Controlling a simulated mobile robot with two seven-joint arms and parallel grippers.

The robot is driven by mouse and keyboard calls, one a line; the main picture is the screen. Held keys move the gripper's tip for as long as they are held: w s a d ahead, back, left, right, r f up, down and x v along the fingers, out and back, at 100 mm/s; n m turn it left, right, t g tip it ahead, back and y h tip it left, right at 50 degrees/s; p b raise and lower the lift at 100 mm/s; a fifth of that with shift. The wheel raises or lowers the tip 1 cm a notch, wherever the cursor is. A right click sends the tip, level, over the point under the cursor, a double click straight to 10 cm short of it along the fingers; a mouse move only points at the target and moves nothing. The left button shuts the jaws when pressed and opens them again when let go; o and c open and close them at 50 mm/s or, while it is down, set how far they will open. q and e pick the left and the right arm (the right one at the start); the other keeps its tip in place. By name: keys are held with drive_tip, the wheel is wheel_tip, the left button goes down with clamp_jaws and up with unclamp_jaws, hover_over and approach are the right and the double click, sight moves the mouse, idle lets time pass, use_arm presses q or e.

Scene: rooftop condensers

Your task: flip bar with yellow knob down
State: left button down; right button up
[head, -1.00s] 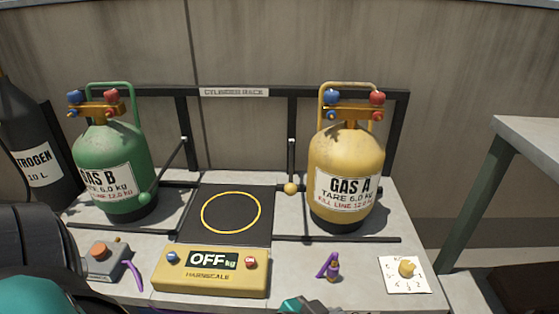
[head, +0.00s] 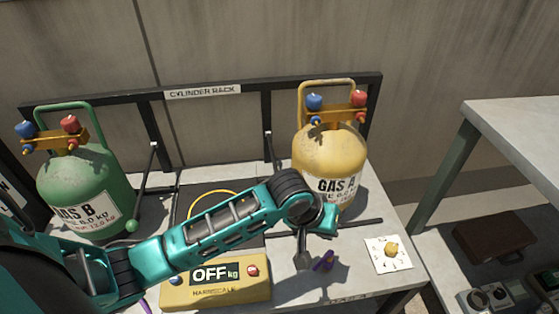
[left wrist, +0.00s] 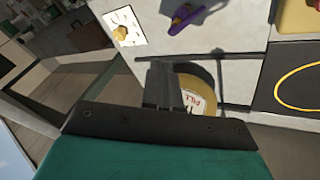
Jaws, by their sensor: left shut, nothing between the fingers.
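A dark bar (head: 271,150) hangs from the rack's right-hand post, left of the yellow GAS A cylinder (head: 330,158). Its lower end and yellow knob are hidden behind my left arm in the head view, and I cannot make them out in the left wrist view. My left gripper (head: 302,261) points down in front of GAS A, shut and empty, near the purple item. In the left wrist view its dark fingers (left wrist: 164,88) lie beside the partly covered GAS A (left wrist: 205,92). My right gripper is not in view.
The green GAS B cylinder (head: 78,180) stands at left beside a green-knobbed bar (head: 133,226). A yellow scale box (head: 215,284) reads OFF. A purple item (head: 323,262) and dial card (head: 388,254) lie at front right. A dark rail (head: 365,223) crosses the bench.

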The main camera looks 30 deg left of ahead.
use_arm(q)
drive_tip(key=w+a+r+n+g+y+p, duration=0.2)
drive_tip(key=w+a+r+n+y+p, duration=0.15)
drive_tip(key=a+r, duration=0.35)
drive_tip(key=w+a+r+n+g+y+p, duration=0.15)
drive_tip(key=a+r+p, duration=0.25)
drive_tip(key=r, duration=0.5)
drive_tip(key=shift+n, duration=0.4)
drive_tip(key=f+b, duration=0.1)
drive_tip(key=f, duration=0.2)
drive_tip(key=a+f, duration=0.1)
drive_tip(key=f, duration=0.2)
drive_tip(key=w+f+b, duration=0.1)
drive_tip(key=f, duration=0.2)
drive_tip(key=shift+w+a+b, duration=0.1)
drive_tip(key=shift+a+b, duration=0.1)
drive_tip(key=shift+b, duration=0.15)
drive_tip(key=f, duration=0.1)
drive_tip(key=s+f, duration=0.1)
drive_tip(key=f, duration=0.1)
drive_tip(key=shift+f, duration=0.1)
drive_tip(key=shift+f+b, duration=0.3)
drive_tip(key=shift+f, duration=0.1)
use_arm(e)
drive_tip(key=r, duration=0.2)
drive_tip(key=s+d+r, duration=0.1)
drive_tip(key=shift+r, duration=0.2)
